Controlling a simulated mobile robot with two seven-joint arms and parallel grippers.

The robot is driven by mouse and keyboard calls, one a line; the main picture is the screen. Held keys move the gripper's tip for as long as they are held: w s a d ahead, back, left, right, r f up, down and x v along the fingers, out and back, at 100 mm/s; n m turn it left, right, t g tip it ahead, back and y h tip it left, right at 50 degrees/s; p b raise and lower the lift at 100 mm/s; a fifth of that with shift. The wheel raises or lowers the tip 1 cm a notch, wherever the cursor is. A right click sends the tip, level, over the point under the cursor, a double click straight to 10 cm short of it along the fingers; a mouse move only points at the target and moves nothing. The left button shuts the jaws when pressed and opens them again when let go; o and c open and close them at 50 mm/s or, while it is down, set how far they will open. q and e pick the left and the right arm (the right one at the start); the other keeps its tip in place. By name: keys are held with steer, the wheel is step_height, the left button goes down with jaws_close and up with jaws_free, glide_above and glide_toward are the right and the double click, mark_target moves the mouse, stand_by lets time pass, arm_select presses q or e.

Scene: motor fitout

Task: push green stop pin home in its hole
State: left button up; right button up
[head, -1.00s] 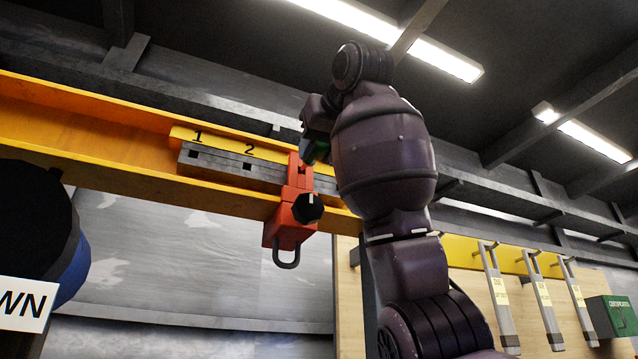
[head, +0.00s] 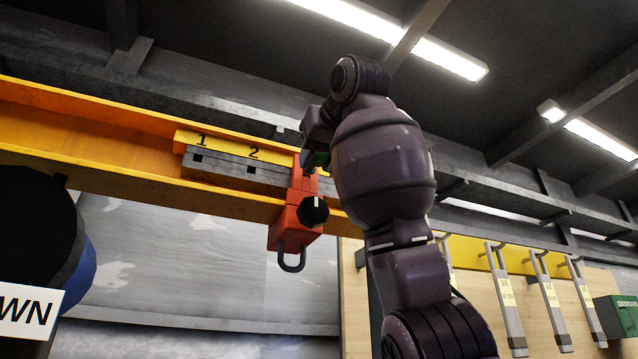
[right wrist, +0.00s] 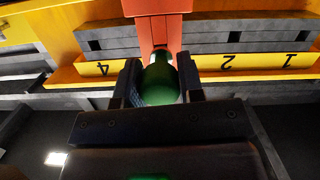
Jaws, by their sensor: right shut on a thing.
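The green stop pin (right wrist: 160,82) is between the two fingers of my right gripper (right wrist: 160,88) in the right wrist view. The gripper is shut on the pin's round green head. The pin points at the red trolley (right wrist: 158,30), and its front end meets the trolley's face or lies very close to it. The hole and the pin's tip are hidden. In the head view the right gripper (head: 312,150) is at the upper part of the red trolley (head: 296,222), with a bit of green (head: 318,158) showing. My left gripper is not in view.
The trolley hangs on a yellow beam (head: 90,130) beside a grey bar with square holes (head: 225,168) and a numbered yellow strip (head: 228,146). A black knob (head: 313,211) sticks out below the gripper. A green box (head: 618,316) stands at far right.

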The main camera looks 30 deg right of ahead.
steer(key=shift+w, duration=0.7)
steer(key=o, duration=1.2)
steer(key=s, duration=0.2)
steer(key=shift+s+r+b, duration=0.15)
steer(key=shift+s+b, duration=0.15)
steer(key=shift+s+a+r+b, duration=0.1)
steer(key=shift+s+r+b, duration=0.3)
steer(key=shift+s, duration=0.95)
steer(key=shift+s+a+r+b, duration=0.15)
steer(key=shift+s+b, duration=0.5)
steer(key=shift+s, duration=0.65)
steer(key=shift+s+a+r+b, duration=0.15)
steer(key=shift+s+b, duration=0.4)
steer(key=shift+s, duration=0.8)
steer(key=shift+c, duration=0.6)
